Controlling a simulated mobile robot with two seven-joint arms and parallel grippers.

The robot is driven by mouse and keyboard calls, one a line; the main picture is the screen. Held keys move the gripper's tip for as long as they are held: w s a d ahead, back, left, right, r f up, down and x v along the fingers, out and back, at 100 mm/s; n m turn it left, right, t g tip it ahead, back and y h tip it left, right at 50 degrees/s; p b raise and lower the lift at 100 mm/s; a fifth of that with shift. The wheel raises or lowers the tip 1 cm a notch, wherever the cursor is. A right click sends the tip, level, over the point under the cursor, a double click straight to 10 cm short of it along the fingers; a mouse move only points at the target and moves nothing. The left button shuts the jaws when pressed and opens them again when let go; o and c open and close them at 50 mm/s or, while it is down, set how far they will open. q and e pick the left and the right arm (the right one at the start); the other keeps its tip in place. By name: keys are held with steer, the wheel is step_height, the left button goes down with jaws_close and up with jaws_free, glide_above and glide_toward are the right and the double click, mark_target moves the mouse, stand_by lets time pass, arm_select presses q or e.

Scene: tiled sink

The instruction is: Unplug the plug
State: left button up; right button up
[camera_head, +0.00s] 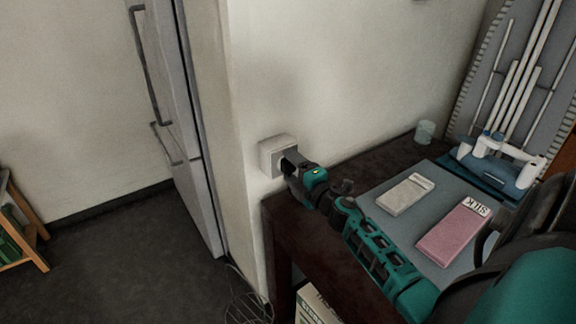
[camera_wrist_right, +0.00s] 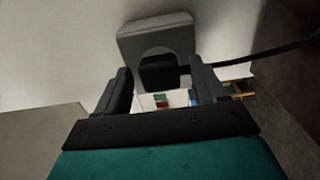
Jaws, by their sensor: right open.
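The wall outlet (camera_head: 272,152) is a pale box on the white wall above the table's left corner; it also shows in the right wrist view (camera_wrist_right: 133,38). The dark plug (camera_wrist_right: 159,73) sits in the outlet's round recess. A black cord (camera_wrist_right: 265,60) runs to the right from it. My right gripper (camera_head: 290,162) is at the outlet, and in the right wrist view its two fingers (camera_wrist_right: 160,84) are open, one on each side of the plug, with gaps visible. In the head view the gripper hides the plug. My left gripper is not in view.
A dark table (camera_head: 290,226) stands against the wall below the outlet. On it are a grey mat (camera_head: 398,225), a pale box (camera_head: 405,195), a pink SILK box (camera_head: 453,231) and a glass (camera_head: 424,132). A fridge (camera_head: 190,130) stands left of the wall corner.

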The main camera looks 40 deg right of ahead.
stand_by(0.7)
jaws_close()
stand_by(0.5)
steer(key=shift+s, duration=0.1)
steer(key=shift+s, duration=0.15)
steer(key=shift+s+a+p, duration=0.2)
steer(key=shift+s+p, duration=0.05)
steer(key=shift+s, duration=1.15)
steer(key=shift+s+a+p, duration=0.15)
steer(key=shift+s+p, duration=0.1)
steer(key=shift+s, duration=1.1)
